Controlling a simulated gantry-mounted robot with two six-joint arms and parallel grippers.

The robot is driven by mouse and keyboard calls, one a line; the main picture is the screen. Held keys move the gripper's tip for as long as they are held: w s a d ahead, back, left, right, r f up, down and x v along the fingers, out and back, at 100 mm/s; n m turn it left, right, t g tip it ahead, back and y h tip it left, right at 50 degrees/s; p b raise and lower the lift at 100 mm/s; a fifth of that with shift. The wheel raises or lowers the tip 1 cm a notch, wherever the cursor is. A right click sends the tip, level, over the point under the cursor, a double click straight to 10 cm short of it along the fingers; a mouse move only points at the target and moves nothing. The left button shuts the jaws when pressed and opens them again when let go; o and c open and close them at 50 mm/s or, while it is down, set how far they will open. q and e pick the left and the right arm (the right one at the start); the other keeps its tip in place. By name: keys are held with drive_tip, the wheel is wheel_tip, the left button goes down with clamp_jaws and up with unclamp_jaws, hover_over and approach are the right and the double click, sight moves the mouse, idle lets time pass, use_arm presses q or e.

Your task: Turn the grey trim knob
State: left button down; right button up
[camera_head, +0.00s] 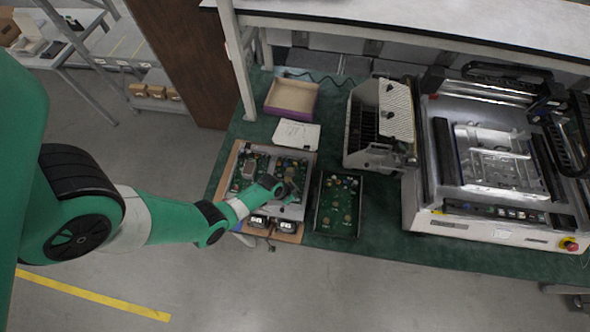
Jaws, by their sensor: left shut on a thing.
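My left arm reaches in from the left over a metal-framed circuit board unit (310,157) on the green bench. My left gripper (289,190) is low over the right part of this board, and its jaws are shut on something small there. The grey trim knob is too small and too covered by the jaws to make out clearly; the jaws are at the spot on the board where it appears to sit. My right gripper is not in view.
A second green circuit board (338,222) lies just right of the unit. Behind are a white panel (297,135) and an open cardboard box (291,97). A slotted rack (383,125) and a large machine (460,222) stand to the right. Two small dark parts (286,226) sit at the front.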

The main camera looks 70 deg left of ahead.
use_arm(q)
drive_tip(key=m, duration=0.1)
drive_tip(key=m+h+b, duration=0.1)
drive_tip(key=m+b, duration=0.1)
drive_tip(key=shift+a+f+m+h, duration=0.2)
drive_tip(key=shift+a+m+h, duration=0.05)
drive_tip(key=shift+m+h, duration=0.05)
drive_tip(key=shift+r+m, duration=0.1)
drive_tip(key=shift+m, duration=0.4)
drive_tip(key=m, duration=0.1)
drive_tip(key=m+h+p, duration=0.1)
drive_tip(key=shift+a+r+m, duration=0.15)
drive_tip(key=shift+m, duration=0.25)
drive_tip(key=m+h, duration=0.1)
drive_tip(key=m, duration=0.1)
drive_tip(key=shift+w+a+m+g, duration=0.1)
drive_tip(key=shift+a+m+g, duration=0.05)
drive_tip(key=shift+m+g, duration=0.2)
drive_tip(key=shift+w+a+f+m+g+h+b, duration=0.15)
drive_tip(key=shift+m+g+h+b, duration=0.25)
drive_tip(key=shift+m, duration=0.75)
drive_tip(key=shift+m+g+h+b, duration=0.35)
drive_tip(key=shift+m+b, duration=0.5)
drive_tip(key=shift+m, duration=0.45)
